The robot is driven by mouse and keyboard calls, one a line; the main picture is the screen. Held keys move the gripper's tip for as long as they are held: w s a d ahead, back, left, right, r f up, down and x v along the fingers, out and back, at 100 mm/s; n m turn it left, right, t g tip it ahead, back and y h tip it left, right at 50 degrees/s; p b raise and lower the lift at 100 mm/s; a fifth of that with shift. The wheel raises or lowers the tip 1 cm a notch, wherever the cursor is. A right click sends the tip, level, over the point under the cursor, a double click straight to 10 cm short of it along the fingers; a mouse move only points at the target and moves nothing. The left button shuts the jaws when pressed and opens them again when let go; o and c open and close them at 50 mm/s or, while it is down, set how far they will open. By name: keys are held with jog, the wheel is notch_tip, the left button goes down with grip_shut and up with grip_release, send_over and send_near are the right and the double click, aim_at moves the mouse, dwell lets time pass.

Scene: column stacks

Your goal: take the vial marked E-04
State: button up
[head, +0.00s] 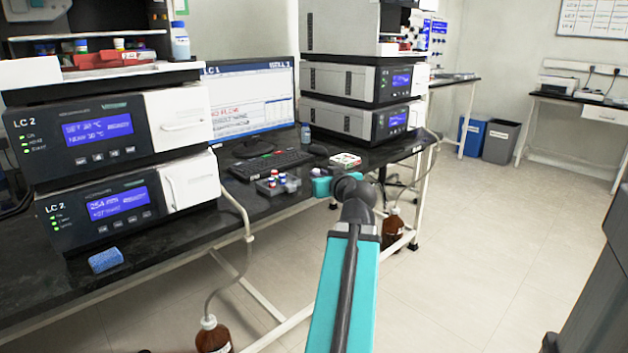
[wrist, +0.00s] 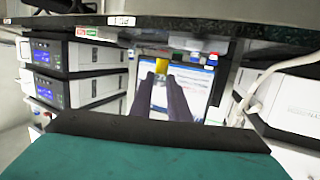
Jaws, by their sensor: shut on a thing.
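My gripper (wrist: 157,68) is shut on a small vial (wrist: 159,92) in the wrist view. The vial looks clear, with a yellow patch at its top end between the fingertips. Its marking is too small to read, so I cannot tell whether it is E-04. In the head view my gripper (head: 322,184) is beside a small grey rack (head: 270,189) at the bench's front edge, and the vial in it cannot be made out. The rack holds several capped vials (head: 281,177), white and red among the caps; their labels are not legible.
A keyboard (head: 270,165) and monitor (head: 250,100) stand behind the rack. LC instrument stacks (head: 110,205) and (head: 360,115) flank them. A blue sponge (head: 106,260) lies on the bench at left. Brown bottles (head: 213,337) stand below.

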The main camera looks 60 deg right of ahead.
jog(key=shift+s+a+r+b, duration=0.1)
jog(key=shift+s+a+b, duration=0.25)
jog(key=shift+s+b, duration=0.55)
jog(key=shift+s+a+r+b, duration=0.1)
jog(key=shift+s+a+b, duration=0.2)
jog(key=shift+s+b, duration=0.6)
jog(key=shift+w, duration=0.2)
jog(key=shift+s, duration=0.1)
